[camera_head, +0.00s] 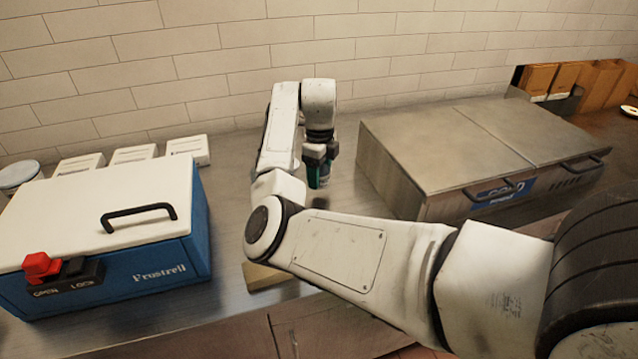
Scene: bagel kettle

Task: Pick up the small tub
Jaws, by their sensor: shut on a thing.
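My gripper (320,170) points down above the steel counter, between the blue cooler and the steel cabinet. It is shut on a small tub (324,168), of which only a small blue and green part shows between the dark fingers. The rest of the tub is hidden by the fingers. A dark patch lies on the counter just below, and the tub seems a little above the surface.
A blue cooler (110,262) with a white lid stands at left, with white boxes (134,154) behind it. A low steel cabinet (478,150) stands at right. A tan board (262,277) lies at the counter's front edge. Brown bags (598,84) stand far right.

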